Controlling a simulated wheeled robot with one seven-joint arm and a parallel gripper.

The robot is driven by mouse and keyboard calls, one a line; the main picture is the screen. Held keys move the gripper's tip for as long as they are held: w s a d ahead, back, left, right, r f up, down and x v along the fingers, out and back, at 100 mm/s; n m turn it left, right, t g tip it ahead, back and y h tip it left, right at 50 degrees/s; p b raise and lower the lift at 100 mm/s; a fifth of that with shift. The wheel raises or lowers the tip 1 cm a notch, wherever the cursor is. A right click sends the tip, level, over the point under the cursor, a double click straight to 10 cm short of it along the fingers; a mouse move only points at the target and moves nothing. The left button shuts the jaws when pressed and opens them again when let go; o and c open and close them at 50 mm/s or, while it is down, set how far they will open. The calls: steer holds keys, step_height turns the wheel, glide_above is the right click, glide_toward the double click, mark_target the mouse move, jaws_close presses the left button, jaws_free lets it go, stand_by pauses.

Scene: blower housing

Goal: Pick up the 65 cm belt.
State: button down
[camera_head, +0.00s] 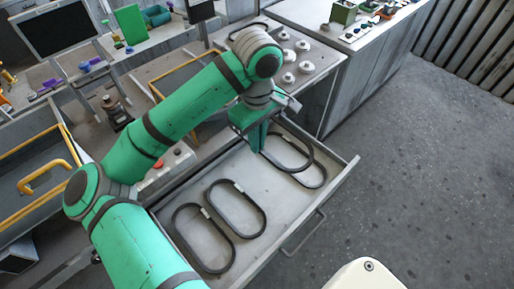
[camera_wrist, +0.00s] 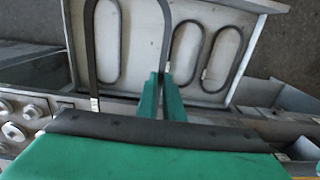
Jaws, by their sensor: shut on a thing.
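My gripper (camera_head: 261,146) is over the right end of the open drawer (camera_head: 185,192), shut on one side of a black belt. This held belt (camera_head: 308,150) is a long loop that overlaps the view of another black belt (camera_head: 325,172) below it. In the wrist view, the fingertips (camera_wrist: 163,80) pinch the held belt (camera_wrist: 90,60), which looks large and near, with a pale label at its left end. Two more looped belts (camera_head: 258,204) (camera_head: 178,232) lie in the drawer's left part. The labels are too small to read, so I cannot tell the lengths.
The drawer's front wall and handle (camera_head: 303,236) face the open grey floor (camera_head: 400,180). A worktop with several round metal parts (camera_head: 288,78) is behind the gripper. A yellow-edged open drawer (camera_head: 40,180) stands at the left. A second bench (camera_head: 365,60) stands at the back right.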

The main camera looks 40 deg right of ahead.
step_height(320, 180, up, 5)
steer(key=shift+w, duration=0.1)
stand_by(0.6)
